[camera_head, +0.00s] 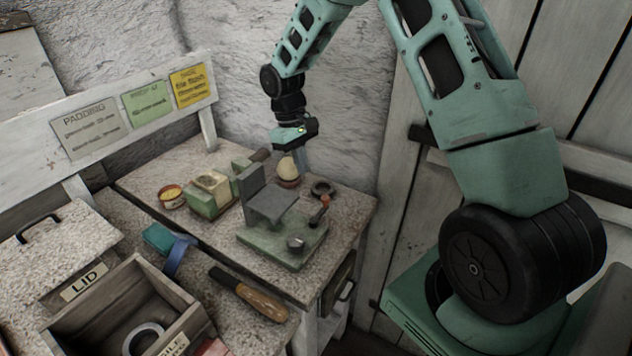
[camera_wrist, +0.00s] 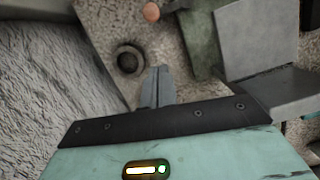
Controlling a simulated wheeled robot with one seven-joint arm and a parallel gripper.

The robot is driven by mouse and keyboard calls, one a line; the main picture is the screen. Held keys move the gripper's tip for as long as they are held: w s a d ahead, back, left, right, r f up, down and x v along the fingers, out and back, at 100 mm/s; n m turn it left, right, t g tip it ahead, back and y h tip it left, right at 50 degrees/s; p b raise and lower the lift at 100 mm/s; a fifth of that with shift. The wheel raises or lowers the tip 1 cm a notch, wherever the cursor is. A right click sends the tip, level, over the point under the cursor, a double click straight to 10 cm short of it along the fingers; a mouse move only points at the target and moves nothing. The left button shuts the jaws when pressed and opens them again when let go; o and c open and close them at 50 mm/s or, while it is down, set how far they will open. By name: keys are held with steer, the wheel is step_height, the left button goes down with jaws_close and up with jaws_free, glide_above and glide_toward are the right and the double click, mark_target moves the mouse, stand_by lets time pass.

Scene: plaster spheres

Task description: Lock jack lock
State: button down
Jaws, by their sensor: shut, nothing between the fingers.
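The jack (camera_head: 283,243) stands on the bench, with a green base and a grey L-shaped plate (camera_head: 271,203) on top. A small lever with an orange-red end (camera_head: 324,202) rises at the right of its base, and a round metal knob (camera_head: 296,244) sits at its front. Which of these is the lock I cannot tell. My gripper (camera_head: 305,172) is shut and empty, pointing down behind the jack, apart from the lever. In the wrist view, my gripper's fingers (camera_wrist: 157,84) show beside the grey plate (camera_wrist: 268,92); an orange round end (camera_wrist: 152,12) shows at the top.
A pale plaster sphere (camera_head: 288,168) sits on a small stand close to my fingers. A dark ring (camera_head: 323,189) lies behind the lever. A wooden-handled tool (camera_head: 250,296) and an open box (camera_head: 125,318) are in front.

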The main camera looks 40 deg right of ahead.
steer(key=s+f, duration=0.1)
steer(key=s+f+p, duration=0.1)
steer(key=s+f, duration=0.1)
steer(key=shift+s+d+f+p, duration=0.2)
steer(key=shift+d+f+p, duration=0.1)
steer(key=shift+f, duration=0.05)
steer(key=shift+s+d+f, duration=0.15)
steer(key=shift+s+f, duration=0.15)
steer(key=shift+s, duration=0.4)
